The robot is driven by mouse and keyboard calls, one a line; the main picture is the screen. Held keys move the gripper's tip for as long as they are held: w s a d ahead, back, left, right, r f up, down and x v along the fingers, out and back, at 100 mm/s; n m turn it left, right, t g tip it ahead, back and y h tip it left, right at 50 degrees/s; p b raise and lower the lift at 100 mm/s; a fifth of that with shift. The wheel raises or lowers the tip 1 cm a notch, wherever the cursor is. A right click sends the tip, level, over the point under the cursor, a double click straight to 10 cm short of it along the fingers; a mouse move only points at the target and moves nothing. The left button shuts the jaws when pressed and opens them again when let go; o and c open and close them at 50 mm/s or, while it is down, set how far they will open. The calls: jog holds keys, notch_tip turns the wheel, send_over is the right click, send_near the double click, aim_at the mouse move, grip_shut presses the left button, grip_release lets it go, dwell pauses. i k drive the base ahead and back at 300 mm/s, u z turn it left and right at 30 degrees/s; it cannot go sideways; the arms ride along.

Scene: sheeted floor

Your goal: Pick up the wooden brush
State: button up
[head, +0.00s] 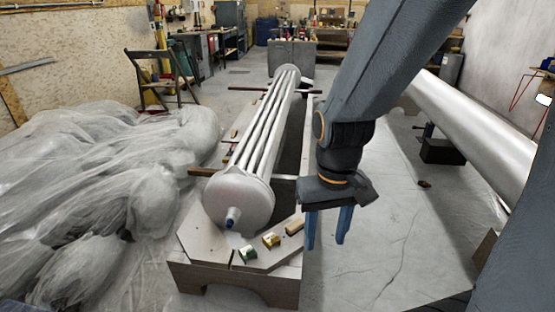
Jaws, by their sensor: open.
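A small tan, wooden-looking piece (294,227) lies on the front end of the low wooden stand, in the head view. It could be the wooden brush, but it is too small to tell bristles or a handle. My gripper (326,241) hangs to the right of this piece with its blue fingers pointing down. The fingers are apart with nothing between them. In the picture the fingers are beside the stand's right edge, and their height above the floor is hard to judge.
A yellow piece (271,241) and a green piece (247,255) lie on the stand (210,258) beside the tan piece. A metal tube bundle (238,199) rests on the stand. Plastic sheeting (90,190) is heaped at left. Sheeted floor (390,245) is open at right.

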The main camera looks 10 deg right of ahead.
aim_at(296, 227)
jog(key=z, duration=0.5)
jog(key=i, duration=0.85)
jog(key=z, duration=0.1)
